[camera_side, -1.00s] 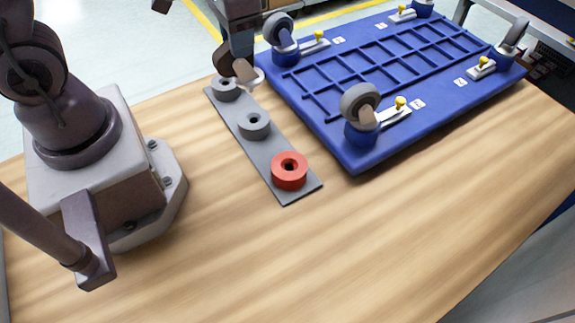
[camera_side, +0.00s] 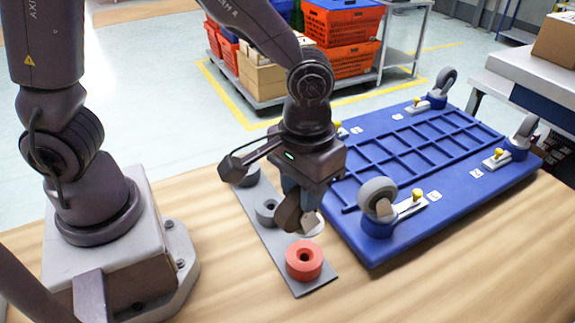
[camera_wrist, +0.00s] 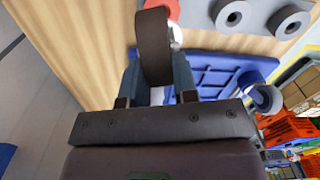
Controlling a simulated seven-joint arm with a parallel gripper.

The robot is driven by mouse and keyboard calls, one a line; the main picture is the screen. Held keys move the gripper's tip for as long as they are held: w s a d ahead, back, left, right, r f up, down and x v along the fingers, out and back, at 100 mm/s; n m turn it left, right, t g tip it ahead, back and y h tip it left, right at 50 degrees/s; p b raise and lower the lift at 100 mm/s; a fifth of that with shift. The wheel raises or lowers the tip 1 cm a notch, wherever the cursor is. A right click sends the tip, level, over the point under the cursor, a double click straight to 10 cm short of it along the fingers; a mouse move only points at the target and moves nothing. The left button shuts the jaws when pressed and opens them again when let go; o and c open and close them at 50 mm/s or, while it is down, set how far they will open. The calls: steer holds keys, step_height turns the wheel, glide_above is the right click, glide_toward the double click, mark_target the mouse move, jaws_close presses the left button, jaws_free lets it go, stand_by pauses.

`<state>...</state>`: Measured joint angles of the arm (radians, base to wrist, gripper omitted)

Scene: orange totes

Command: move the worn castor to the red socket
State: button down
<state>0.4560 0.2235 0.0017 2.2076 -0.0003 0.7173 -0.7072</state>
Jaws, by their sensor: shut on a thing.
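The worn castor (camera_side: 288,212) has a dark brown wheel, a pale fork and a whitish end. My gripper (camera_side: 296,192) is shut on it and holds it tilted above the socket strip, just behind and left of the red socket (camera_side: 304,260). The red socket's hole is visible and empty in the side view. In the wrist view, the castor's dark wheel (camera_wrist: 153,48) stands between the fingers of my gripper (camera_wrist: 157,78). The wheel partly covers the red socket (camera_wrist: 174,9). Whether the castor's end touches anything is unclear.
Two grey sockets (camera_side: 267,211) sit farther back on the strip. The blue dolly (camera_side: 400,240) lies to the right, with a grey castor (camera_side: 378,198) at its near corner and others (camera_side: 444,82) beyond. Its back-left corner is hidden by my gripper. The wooden front is clear.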

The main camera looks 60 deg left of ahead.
mark_target(303, 228)
steer(key=shift+w+r+n, duration=0.1)
steer(key=shift+w+n, duration=0.05)
steer(key=shift+n, duration=0.75)
steer(key=shift+f+n, duration=0.25)
steer(key=shift+n, duration=0.05)
steer(key=shift+f, duration=2.3)
steer(key=shift+f, duration=0.1)
steer(key=shift+f, duration=0.7)
steer(key=shift+f, duration=0.4)
steer(key=shift+f, duration=0.35)
steer(key=shift+f, duration=0.35)
steer(key=c, duration=0.8)
jaws_free()
